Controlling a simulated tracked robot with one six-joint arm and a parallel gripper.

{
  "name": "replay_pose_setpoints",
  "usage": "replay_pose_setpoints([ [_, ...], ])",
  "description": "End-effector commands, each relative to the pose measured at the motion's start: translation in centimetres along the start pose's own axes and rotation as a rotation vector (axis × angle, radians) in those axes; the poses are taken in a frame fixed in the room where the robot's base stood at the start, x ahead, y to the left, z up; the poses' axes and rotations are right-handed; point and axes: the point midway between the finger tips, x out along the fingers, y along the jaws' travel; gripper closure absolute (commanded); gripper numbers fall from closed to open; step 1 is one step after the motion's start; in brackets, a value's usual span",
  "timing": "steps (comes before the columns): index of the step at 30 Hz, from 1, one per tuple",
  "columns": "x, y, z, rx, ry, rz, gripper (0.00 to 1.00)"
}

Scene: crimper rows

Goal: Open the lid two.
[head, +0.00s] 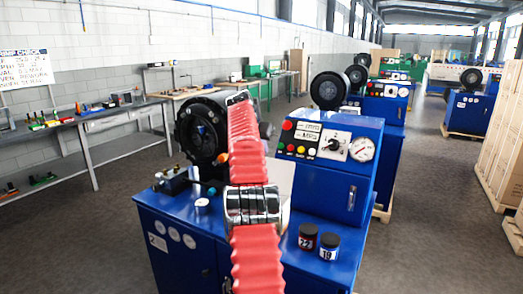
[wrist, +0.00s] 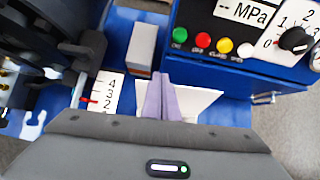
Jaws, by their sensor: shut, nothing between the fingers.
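No part clearly marked as lid two can be made out. The blue crimper machine (head: 350,190) stands in front of me, with a black round crimping head (head: 200,130) at its left. My gripper (wrist: 163,112) shows in the wrist view, its two lavender fingers together and empty. They are over the blue top, in front of a white sheet (wrist: 200,102). A pale grey block (wrist: 142,47) lies just beyond the fingertips. In the head view my red arm covers the middle of the machine, and my gripper cannot be made out there.
The control panel (head: 310,143) has coloured buttons, a dial and a gauge (head: 361,149). A numbered scale (wrist: 103,93) is left of the fingers. Free floor lies right; a bench (head: 85,113) stands left.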

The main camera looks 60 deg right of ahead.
Motion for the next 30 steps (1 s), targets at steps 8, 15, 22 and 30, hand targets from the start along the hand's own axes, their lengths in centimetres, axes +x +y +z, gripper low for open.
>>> replay_pose_setpoints([
  [8, -2.6, 0.0, 0.0, -0.001, -0.001, 0.001, 1.0],
  [15, -6.7, 0.1, -0.1, -0.001, -0.001, 0.002, 1.0],
  [22, -10.6, 0.1, 0.0, -0.001, -0.002, 0.002, 1.0],
  [30, -13.4, 0.0, -0.1, -0.001, -0.001, 0.0, 1.0],
])
